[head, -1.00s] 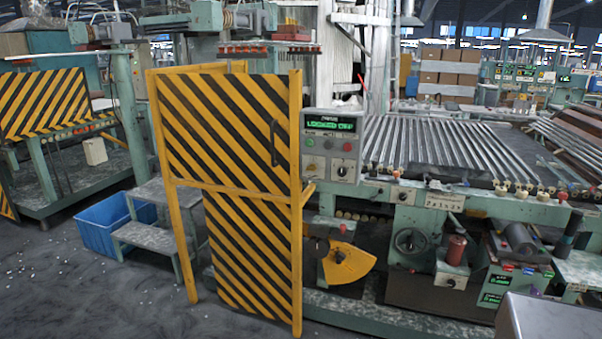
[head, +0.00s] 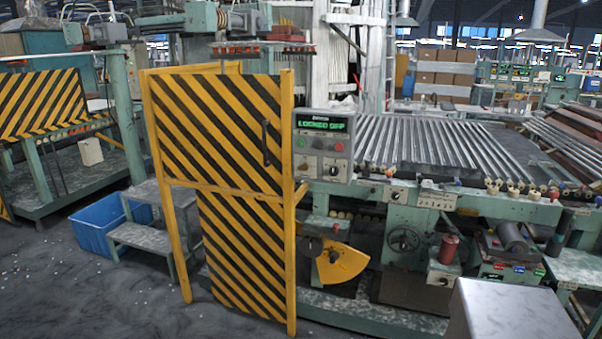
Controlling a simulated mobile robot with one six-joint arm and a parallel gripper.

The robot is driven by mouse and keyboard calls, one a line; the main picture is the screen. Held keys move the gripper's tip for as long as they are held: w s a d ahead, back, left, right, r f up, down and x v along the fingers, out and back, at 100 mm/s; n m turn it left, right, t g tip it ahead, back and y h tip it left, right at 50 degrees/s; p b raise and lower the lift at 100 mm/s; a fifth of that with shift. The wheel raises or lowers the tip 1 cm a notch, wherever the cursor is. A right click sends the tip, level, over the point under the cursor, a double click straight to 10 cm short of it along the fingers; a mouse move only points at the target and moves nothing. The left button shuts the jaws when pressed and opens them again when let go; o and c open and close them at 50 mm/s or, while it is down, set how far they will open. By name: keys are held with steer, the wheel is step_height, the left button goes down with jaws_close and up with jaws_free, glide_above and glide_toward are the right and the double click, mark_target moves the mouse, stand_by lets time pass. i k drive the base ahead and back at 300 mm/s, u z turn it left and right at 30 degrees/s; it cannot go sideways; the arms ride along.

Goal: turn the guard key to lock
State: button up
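A grey control box (head: 323,148) stands just right of the striped guard at the machine's left end. Its display (head: 320,124) shows green text that reads like "LOCKED OFF". Small buttons sit below the display, with dark knobs in the lower row. The lower right knob (head: 333,170) may be the key switch, but it is too small to tell or to read its position. The yellow and black striped guard (head: 222,140) stands upright, with a dark vertical handle (head: 266,143) near its right edge. My gripper is not in view.
A yellow fan-shaped plate (head: 343,264) sits below the control box. Grey steps (head: 150,238) and a blue bin (head: 95,232) stand left of the guard. A pale box-like surface fills the lower right. Floor in front left is clear.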

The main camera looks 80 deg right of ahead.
mark_target(305, 167)
steer(key=u, duration=0.2)
steer(key=k, duration=0.8)
steer(key=z, duration=0.8)
steer(key=i, duration=1)
steer(key=z, duration=0.1)
